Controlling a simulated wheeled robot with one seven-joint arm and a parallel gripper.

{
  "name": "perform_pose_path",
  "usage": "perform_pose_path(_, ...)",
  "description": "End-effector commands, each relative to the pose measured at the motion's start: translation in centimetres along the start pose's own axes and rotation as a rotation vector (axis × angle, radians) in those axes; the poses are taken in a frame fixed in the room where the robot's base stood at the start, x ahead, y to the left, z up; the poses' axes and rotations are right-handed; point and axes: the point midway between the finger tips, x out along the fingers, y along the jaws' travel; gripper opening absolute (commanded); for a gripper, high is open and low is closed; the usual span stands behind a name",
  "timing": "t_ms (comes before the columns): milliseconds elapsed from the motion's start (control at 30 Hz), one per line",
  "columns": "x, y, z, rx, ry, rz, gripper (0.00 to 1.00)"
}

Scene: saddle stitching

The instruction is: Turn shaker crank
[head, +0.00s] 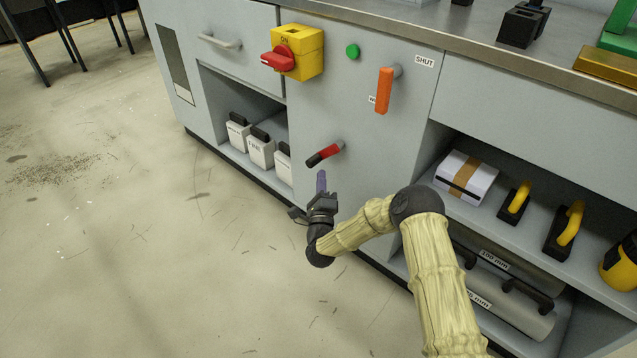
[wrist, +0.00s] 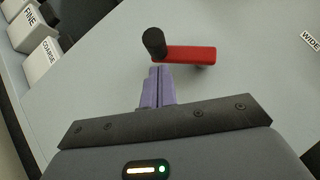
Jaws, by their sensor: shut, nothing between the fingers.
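The shaker crank (head: 324,153) is a red arm with a black knob, mounted low on the grey cabinet front. It also shows in the wrist view (wrist: 186,53), with its black knob (wrist: 154,43) at the left end and its pivot behind the right end. My gripper (head: 321,181) has purple fingers and is shut and empty. In the wrist view its fingertips (wrist: 159,70) lie just below the knob and the left end of the red arm. I cannot tell whether they touch the crank.
An orange lever (head: 384,91) and a yellow switch box (head: 301,52) with a red knob (head: 278,59) sit above the crank. Labelled white boxes (head: 260,149) stand on the left shelf. The right shelf holds a taped box (head: 465,178) and yellow-handled tools.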

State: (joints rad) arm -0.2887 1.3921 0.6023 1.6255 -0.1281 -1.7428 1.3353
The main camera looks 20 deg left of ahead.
Motion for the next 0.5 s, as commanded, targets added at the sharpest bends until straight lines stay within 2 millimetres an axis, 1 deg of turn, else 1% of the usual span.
perform_pose_path(100, 0.75, 0.15, 0.69, 0.000, 0.001, -0.001, 0.00)
perform_pose_path(200, 1.03, 0.01, 0.96, 0.000, 0.001, -0.001, 0.00)
perform_pose_path(500, 1.04, -0.02, 0.97, -0.001, 0.001, -0.001, 0.00)
